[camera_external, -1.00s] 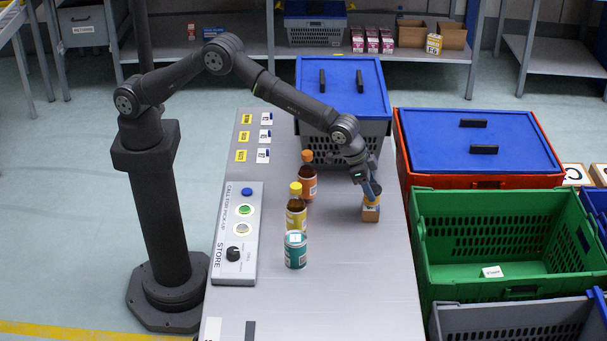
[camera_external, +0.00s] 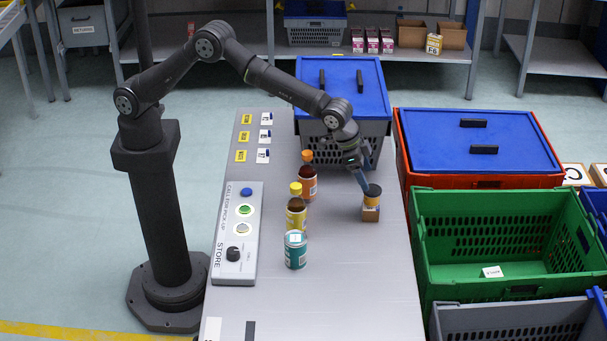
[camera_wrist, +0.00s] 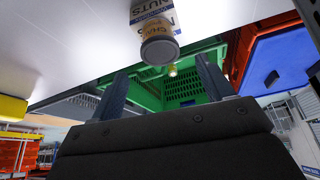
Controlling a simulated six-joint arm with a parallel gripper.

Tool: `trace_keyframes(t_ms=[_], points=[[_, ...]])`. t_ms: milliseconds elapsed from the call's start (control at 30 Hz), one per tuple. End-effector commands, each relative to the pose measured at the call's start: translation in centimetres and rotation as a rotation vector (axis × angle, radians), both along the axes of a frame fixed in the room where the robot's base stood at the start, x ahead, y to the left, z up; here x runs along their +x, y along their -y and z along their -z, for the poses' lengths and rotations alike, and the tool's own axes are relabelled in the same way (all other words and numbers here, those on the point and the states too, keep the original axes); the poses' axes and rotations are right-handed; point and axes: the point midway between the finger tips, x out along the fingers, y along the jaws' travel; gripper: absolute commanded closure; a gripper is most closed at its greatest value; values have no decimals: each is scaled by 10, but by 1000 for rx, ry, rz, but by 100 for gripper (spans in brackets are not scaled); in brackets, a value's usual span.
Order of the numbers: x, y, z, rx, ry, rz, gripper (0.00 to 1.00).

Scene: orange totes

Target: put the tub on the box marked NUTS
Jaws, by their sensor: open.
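The tub (camera_external: 373,196), yellow-orange with a dark lid, stands upright on top of the small cardboard box (camera_external: 370,214) on the grey table. In the wrist view the box (camera_wrist: 152,13) shows the word NUTS, and the tub (camera_wrist: 158,37) sits against it, its lid towards the camera. My gripper (camera_external: 364,187) is just above and to the left of the tub. In the wrist view its two fingers are wide apart with nothing between them (camera_wrist: 163,80), and the tub is clear beyond them.
An orange-capped bottle (camera_external: 307,184), a yellow-capped bottle (camera_external: 296,216) and a teal jar (camera_external: 295,252) stand left of the box. A lidded grey tote (camera_external: 350,145) is at the table's far end. A green crate (camera_external: 450,281) stands to the right. The table's front is clear.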

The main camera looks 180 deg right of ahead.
Motion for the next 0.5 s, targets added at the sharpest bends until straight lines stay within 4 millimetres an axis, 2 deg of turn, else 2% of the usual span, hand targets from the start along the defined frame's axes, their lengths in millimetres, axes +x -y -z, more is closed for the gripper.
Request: trace_keyframes(t_ms=[33,200,333,500], points=[[-1,4,-11,2,1,0,27],[-3,17,-39,1,1,0,27],[-4,24,-54,1,1,0,27],[-5,28,-61,-1,0,0,27]])
